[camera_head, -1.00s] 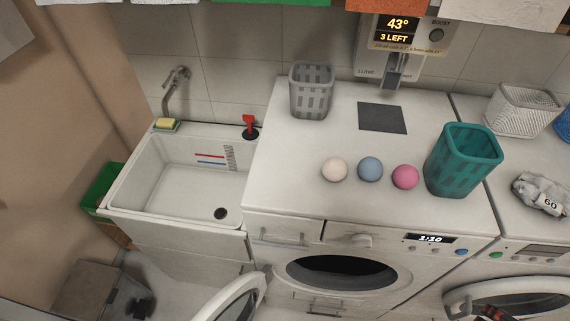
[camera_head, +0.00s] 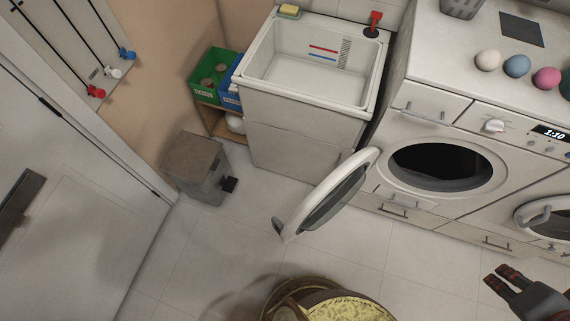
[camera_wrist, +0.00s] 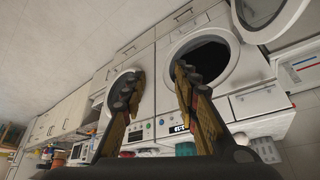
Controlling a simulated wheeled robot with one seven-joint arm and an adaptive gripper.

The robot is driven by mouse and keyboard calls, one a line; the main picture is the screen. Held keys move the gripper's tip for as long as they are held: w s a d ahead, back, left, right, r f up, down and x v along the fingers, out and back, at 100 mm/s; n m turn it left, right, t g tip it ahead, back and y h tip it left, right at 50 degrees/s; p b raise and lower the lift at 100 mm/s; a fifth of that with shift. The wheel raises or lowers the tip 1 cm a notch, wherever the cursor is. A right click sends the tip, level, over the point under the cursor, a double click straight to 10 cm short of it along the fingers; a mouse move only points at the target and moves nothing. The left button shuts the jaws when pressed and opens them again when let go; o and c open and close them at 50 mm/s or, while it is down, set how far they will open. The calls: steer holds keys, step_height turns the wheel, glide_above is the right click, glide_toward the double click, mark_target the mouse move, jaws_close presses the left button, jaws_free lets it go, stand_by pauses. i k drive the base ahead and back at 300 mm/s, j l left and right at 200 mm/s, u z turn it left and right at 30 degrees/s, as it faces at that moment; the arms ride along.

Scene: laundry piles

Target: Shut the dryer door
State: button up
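The dryer (camera_head: 420,128) is the white front-loader with a 1:10 display, and its round opening is dark and uncovered. Its door (camera_head: 330,195), a white ring with dark glass, stands wide open, swung out from the left side of the opening over the floor. In the wrist view the door (camera_wrist: 268,22) is at the top right, beside the dryer's opening (camera_wrist: 200,62). My gripper (camera_head: 497,276) is at the lower right in the head view, well to the right of the door and apart from it. In the wrist view its fingers (camera_wrist: 157,80) are spread with nothing between them.
A second front-loader's round door (camera_head: 548,214) is right of the dryer. A sink cabinet (camera_head: 300,130) and grey pedal bin (camera_head: 200,165) stand to the left. A basket with yellow patterned lining (camera_head: 335,308) is on the floor in front. Floor between the bin and basket is clear.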

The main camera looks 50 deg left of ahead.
mark_target(355, 166)
steer(key=k+j, duration=0.15)
steer(key=j, duration=0.2)
steer(key=k+j, duration=0.1)
steer(key=j, duration=0.25)
steer(key=k+j+u, duration=0.1)
steer(key=j, duration=0.25)
steer(key=k+j, duration=0.15)
steer(key=j, duration=0.7)
steer(key=k+l+u, duration=0.2)
steer(key=k+u, duration=0.2)
